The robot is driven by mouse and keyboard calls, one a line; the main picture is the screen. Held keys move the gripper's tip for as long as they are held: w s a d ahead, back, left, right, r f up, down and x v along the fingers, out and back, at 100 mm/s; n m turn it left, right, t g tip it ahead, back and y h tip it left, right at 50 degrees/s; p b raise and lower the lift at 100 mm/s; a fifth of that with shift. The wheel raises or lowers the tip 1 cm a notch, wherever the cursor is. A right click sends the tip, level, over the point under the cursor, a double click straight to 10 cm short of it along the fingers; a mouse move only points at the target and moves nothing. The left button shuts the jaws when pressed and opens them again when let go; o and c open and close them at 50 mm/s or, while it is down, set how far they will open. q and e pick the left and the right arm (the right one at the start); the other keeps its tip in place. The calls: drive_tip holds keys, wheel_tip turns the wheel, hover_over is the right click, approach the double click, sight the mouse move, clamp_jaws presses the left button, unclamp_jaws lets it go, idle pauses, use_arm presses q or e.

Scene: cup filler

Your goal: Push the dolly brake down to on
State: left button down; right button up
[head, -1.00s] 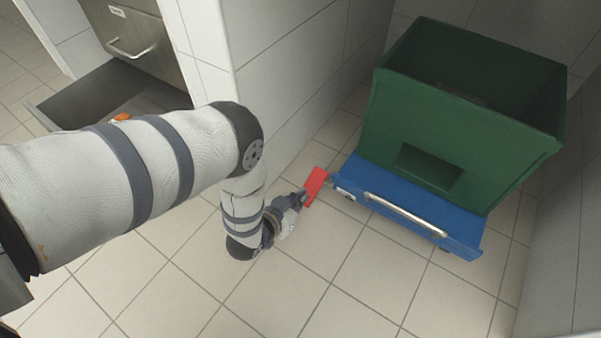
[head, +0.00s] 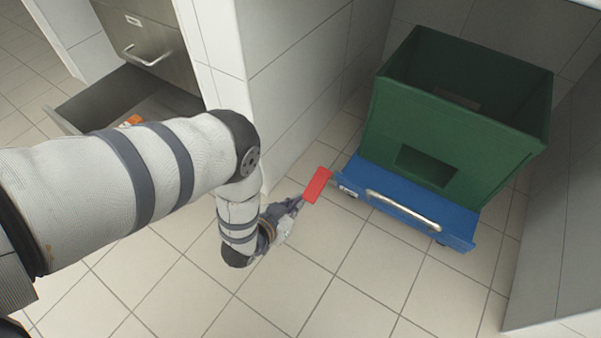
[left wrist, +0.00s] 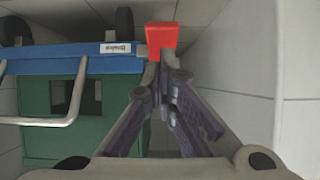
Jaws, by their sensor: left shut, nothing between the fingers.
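The dolly brake is a red pedal (head: 317,185) at the left front corner of the blue dolly (head: 375,202). It also shows in the left wrist view (left wrist: 161,38), right at my fingertips. My left gripper (head: 300,201) is shut and empty, with its tips at the near end of the pedal. I cannot tell whether they touch it. A white label (left wrist: 116,48) is on the dolly's edge beside the pedal. My right gripper is not in view.
A green crate (head: 385,125) stands on the dolly, which has a metal handle (head: 403,210) in front. A tiled wall (head: 290,75) is close on the left. An open drawer (head: 75,100) is at the far left. The tiled floor in front is clear.

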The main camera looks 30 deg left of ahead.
use_arm(q)
drive_tip(key=s+f+p, duration=0.1)
drive_tip(key=s, duration=0.5)
drive_tip(key=shift+s+a, duration=0.15)
